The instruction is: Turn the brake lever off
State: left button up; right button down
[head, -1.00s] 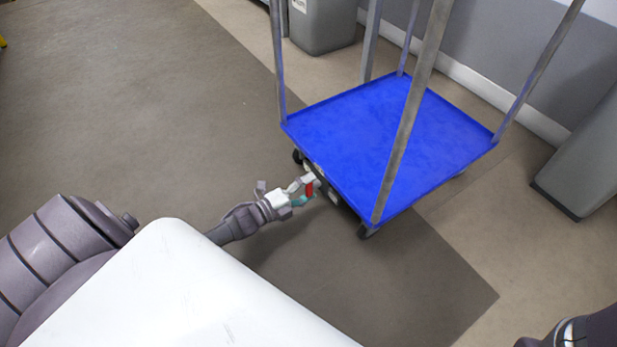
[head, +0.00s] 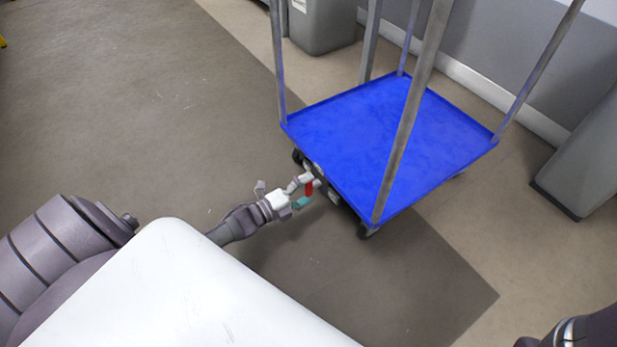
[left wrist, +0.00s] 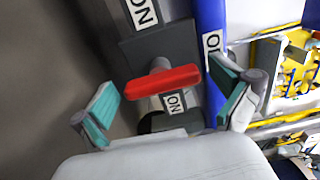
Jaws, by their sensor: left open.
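The red brake lever (head: 309,188) is at the near lower edge of the blue cart (head: 400,140). In the left wrist view the red lever (left wrist: 162,81) lies nearly level, in front of a dark plate with white labels reading "ON" or "NO". My left gripper (head: 300,192) is at the lever. In the left wrist view its teal-padded fingers (left wrist: 165,100) are wide apart, one on each side of the lever, with a gap to it on both sides. Part of my right arm shows at the lower right of the head view; its gripper is out of frame.
The cart has upright grey posts (head: 412,110) and casters (head: 368,231) on a brown floor. A grey bin (head: 322,25) stands behind it, and a grey column (head: 585,160) stands at the right. The floor to the left is clear.

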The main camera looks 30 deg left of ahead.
pick_arm(q)
jog(key=v, duration=1.2)
dwell(0.3)
